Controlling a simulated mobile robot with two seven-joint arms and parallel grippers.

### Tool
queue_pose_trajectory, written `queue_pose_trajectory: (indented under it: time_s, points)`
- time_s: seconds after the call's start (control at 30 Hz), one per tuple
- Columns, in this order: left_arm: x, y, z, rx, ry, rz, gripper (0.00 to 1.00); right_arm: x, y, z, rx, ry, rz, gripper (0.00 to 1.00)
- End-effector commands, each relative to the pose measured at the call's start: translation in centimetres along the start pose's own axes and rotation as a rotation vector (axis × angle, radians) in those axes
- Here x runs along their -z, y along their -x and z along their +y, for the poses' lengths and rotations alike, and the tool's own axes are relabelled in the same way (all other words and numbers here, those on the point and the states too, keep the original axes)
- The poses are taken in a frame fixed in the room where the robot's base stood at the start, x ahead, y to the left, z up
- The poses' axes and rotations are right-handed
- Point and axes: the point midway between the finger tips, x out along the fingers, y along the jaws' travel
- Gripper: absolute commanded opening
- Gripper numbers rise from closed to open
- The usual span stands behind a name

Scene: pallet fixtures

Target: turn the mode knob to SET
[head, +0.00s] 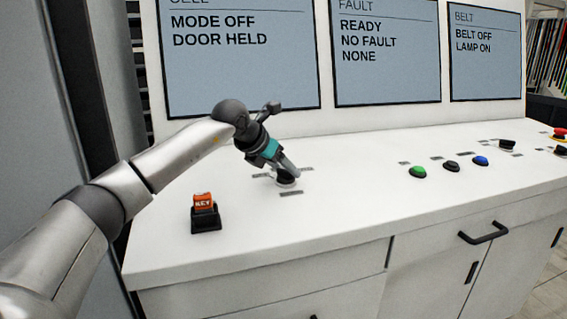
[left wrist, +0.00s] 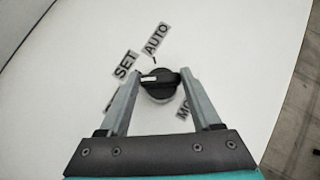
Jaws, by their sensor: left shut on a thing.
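The mode knob is a round black knob (head: 286,182) on the white console top, partly hidden by my gripper in the head view. In the left wrist view the knob (left wrist: 162,84) has a white pointer mark directed left, toward the finger. The SET label (left wrist: 125,65) is up and left of the knob, and the AUTO label (left wrist: 156,39) is above it. A further label at left is mostly hidden by a finger. My left gripper (head: 288,170) is shut on the knob, with one finger on each side. My right gripper is not in view.
The left screen (head: 235,60) reads MODE OFF and DOOR HELD. An orange key tag (head: 203,201) stands in a black holder at the left. Green (head: 418,172), black (head: 451,166) and blue (head: 480,161) buttons are to the right. The console top between is clear.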

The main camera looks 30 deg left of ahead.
Motion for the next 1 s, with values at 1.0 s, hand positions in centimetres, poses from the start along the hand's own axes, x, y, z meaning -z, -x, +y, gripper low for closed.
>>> queue_pose_trajectory:
  time_s: [1.0]
  points:
    - [-0.3,-0.1,0.6,0.396,-0.396,-0.003,0.09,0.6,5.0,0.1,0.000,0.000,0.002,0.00]
